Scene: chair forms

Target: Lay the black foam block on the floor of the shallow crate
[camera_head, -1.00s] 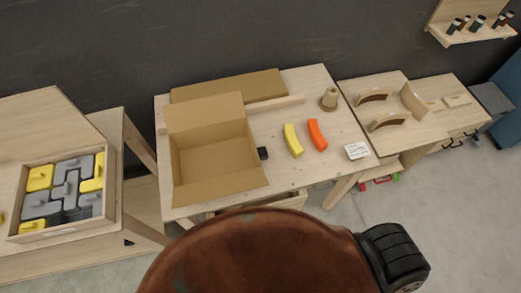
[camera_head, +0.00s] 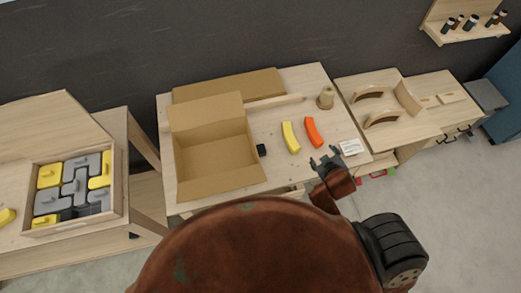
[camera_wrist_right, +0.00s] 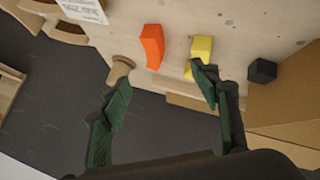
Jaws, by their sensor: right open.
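The black foam block (camera_head: 262,150) is a small dark cube on the wooden table, just right of the open tan cardboard-like crate (camera_head: 190,187). The crate's floor looks empty. The block also shows in the right wrist view (camera_wrist_right: 262,71), at the right beside the crate's wall (camera_wrist_right: 285,100). My right gripper (camera_head: 326,160) is open and empty over the table's front right part, to the right of the block and apart from it. In the right wrist view its spread fingers (camera_wrist_right: 160,85) frame no held thing. My left gripper is not in view.
A wooden peg (camera_head: 326,97) stands behind, and a white card (camera_head: 351,147) lies right. A wooden tray (camera_head: 117,201) with grey and yellow pieces is at left.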

